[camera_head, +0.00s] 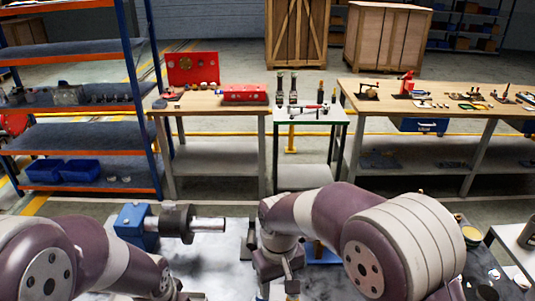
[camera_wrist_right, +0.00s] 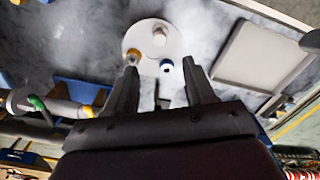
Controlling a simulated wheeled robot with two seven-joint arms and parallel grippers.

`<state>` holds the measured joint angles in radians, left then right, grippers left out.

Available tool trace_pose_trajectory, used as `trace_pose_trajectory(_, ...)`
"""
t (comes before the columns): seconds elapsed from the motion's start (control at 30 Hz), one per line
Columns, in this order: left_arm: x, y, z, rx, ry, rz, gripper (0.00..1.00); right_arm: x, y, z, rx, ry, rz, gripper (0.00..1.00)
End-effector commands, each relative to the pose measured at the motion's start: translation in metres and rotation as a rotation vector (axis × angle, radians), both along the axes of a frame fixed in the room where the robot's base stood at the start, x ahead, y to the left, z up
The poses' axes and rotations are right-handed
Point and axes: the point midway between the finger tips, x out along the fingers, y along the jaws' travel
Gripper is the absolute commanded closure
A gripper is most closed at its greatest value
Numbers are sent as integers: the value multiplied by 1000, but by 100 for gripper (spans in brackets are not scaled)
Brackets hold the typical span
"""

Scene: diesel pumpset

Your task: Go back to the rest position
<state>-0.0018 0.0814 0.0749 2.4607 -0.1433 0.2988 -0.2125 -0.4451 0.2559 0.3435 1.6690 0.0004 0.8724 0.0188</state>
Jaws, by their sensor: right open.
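My right arm comes in from the right in the head view and bends down, with my right gripper (camera_head: 291,283) low over the grey bench. In the right wrist view, my right gripper (camera_wrist_right: 162,84) has its two fingers apart with nothing between them. Beyond the fingertips is a round white plate (camera_wrist_right: 177,45) bearing a few small parts. My left arm comes in from the left and runs down to the bottom edge. Its fingers cannot be made out there.
A blue block with a dark cylinder and metal shaft (camera_head: 207,225) stands on the bench between my arms. A square grey tray (camera_wrist_right: 262,56) lies right of the plate. Behind are a blue shelf rack (camera_head: 75,129), worktables (camera_head: 205,104) and wooden crates (camera_head: 388,38).

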Motion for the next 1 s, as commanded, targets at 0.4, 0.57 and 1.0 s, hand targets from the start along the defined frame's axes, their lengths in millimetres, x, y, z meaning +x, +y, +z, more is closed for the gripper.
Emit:
trace_pose_trajectory(0.4, -44, -10, 0, -90, 107, 301, 8, -79, -105, -24, 31, -84, -203, 46)
trace_pose_trajectory(0.57, -49, -14, 4, -104, 108, 323, 8, -118, -155, -18, 28, -106, -376, 46)
trace_pose_trajectory(1.0, -48, -14, 4, -103, 104, 318, 8, -115, -162, -15, 29, -115, -405, 46)
